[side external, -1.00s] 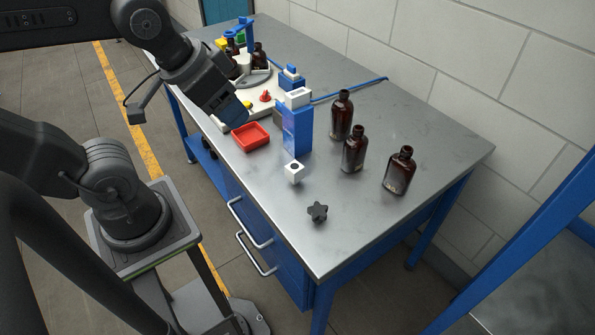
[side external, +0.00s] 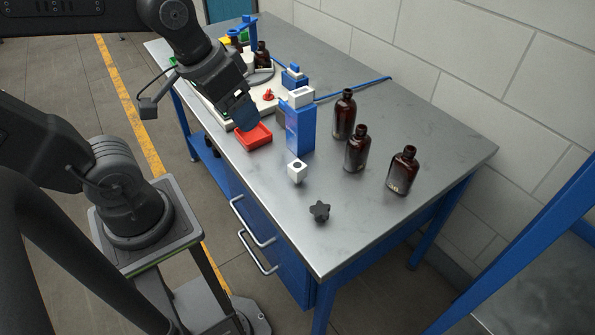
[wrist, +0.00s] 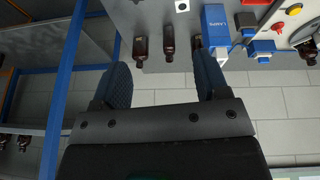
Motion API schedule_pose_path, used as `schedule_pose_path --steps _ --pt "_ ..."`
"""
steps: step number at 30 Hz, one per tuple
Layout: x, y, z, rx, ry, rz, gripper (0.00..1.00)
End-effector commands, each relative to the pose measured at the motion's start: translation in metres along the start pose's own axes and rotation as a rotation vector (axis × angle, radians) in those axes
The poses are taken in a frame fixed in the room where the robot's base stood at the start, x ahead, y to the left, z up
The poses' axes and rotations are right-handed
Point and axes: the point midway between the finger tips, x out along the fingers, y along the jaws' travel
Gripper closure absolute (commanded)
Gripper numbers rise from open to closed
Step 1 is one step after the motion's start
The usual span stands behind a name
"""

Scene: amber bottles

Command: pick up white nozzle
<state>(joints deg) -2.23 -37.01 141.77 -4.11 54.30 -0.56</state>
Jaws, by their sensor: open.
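The white nozzle appears to be the small white block with a dark hole (side external: 297,171), standing on the metal table in front of the tall blue box. My gripper (side external: 244,117) is above the red tray (side external: 254,137), up and left of the nozzle in the side view. In the wrist view my gripper (wrist: 161,64) has its two dark blue fingers wide apart with nothing between them.
The blue box (side external: 299,129) with a white top stands close behind the nozzle. Several amber bottles (side external: 357,150) stand to the right. A black star knob (side external: 320,210) lies nearer the front edge. A white fixture with a turntable (side external: 258,77) is at the back left.

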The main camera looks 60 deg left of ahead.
Motion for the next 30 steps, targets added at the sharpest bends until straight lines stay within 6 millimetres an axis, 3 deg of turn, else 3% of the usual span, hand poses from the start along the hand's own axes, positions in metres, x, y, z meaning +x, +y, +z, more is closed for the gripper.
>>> schedule_pose_path --steps 10,17,24,30 --pt "0.064 0.0 -0.021 -0.488 -0.575 0.226 0.32" --pt "0.108 -0.011 -0.044 -0.847 -0.909 0.436 0.32" --pt "0.162 -0.043 -0.067 -1.229 -1.193 0.708 0.32" --pt "0.2 -0.072 -0.075 -1.463 -1.326 0.906 0.32"
